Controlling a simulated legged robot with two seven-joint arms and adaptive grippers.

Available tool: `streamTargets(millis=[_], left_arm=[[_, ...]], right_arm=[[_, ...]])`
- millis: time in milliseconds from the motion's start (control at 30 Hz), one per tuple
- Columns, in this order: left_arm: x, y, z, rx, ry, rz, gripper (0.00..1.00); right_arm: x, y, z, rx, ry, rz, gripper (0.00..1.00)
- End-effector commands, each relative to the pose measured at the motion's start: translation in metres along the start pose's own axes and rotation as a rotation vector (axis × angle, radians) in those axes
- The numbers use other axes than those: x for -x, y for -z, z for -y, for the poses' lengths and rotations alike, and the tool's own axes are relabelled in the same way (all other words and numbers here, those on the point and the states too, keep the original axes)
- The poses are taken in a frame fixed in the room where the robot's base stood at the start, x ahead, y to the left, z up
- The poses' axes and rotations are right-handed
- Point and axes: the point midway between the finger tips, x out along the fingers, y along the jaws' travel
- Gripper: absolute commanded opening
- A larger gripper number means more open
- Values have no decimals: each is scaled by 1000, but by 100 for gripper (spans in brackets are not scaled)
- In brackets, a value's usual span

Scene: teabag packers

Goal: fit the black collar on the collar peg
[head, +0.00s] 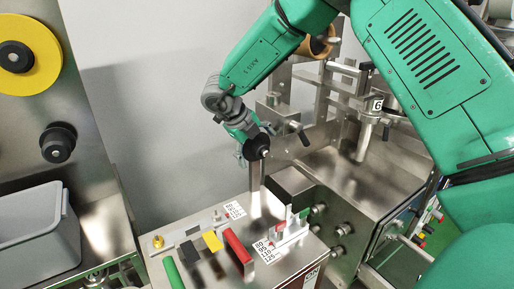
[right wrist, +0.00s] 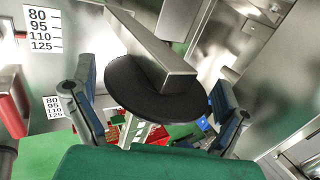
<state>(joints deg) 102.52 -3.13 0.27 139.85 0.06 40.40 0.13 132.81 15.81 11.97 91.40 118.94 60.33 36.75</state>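The black collar (head: 255,147) is a dark round disc at the top of an upright metal post (head: 256,182). A small pale metal tip, which looks like the end of the collar peg (head: 265,153), shows at its middle. The right wrist view shows the collar (right wrist: 130,92) broad, with the post (right wrist: 150,50) crossing in front of it. My right gripper (head: 252,141) is around the collar. In the right wrist view its two fingers stand either side with slim gaps and look open. How deep the collar sits is hidden. My left gripper is not in view.
Printed scale labels stand beside the post. Steel machinery (head: 370,185) fills the right; a grey bin (head: 37,237) is at left.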

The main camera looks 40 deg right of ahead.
Motion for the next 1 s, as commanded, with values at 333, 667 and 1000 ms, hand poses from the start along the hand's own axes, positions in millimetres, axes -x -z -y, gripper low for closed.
streamTargets(millis=[333, 667, 1000], left_arm=[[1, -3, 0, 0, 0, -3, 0], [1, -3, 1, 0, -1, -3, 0], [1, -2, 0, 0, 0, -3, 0]], right_arm=[[6, -1, 2, -2, 3, 4, 100], [66, -2, 1, -1, 3, 6, 100], [113, -3, 1, 0, -1, 1, 100]])
